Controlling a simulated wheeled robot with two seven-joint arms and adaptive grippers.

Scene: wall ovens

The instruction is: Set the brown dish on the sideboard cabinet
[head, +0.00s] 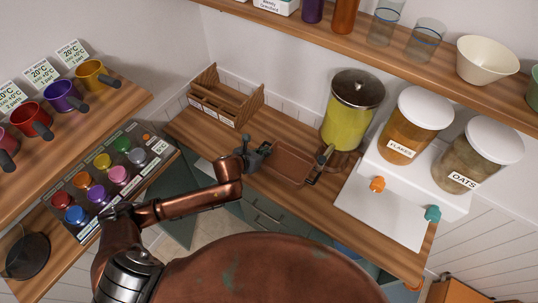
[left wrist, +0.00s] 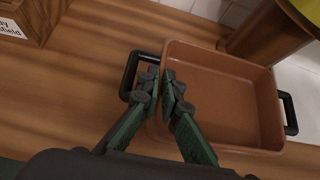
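The brown dish (head: 290,164) is a rectangular pan with dark handles at two ends. It rests on or just above the wooden counter (head: 195,128), in front of the yellow dispenser. In the left wrist view the dish (left wrist: 225,95) fills the right half. My left gripper (head: 252,157) is at the dish's left end. Its fingers (left wrist: 163,90) straddle the left wall beside the handle, close together with the wall between them. Green drawers (head: 265,214) sit under the counter; I cannot tell whether this is the sideboard cabinet. My right gripper is not in view.
A wooden rack (head: 225,98) stands at the back left of the counter. The yellow dispenser (head: 352,112) is behind the dish. A white unit (head: 385,205) with two lidded jars is to the right. A spice tray (head: 112,180) and several mugs are at the left.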

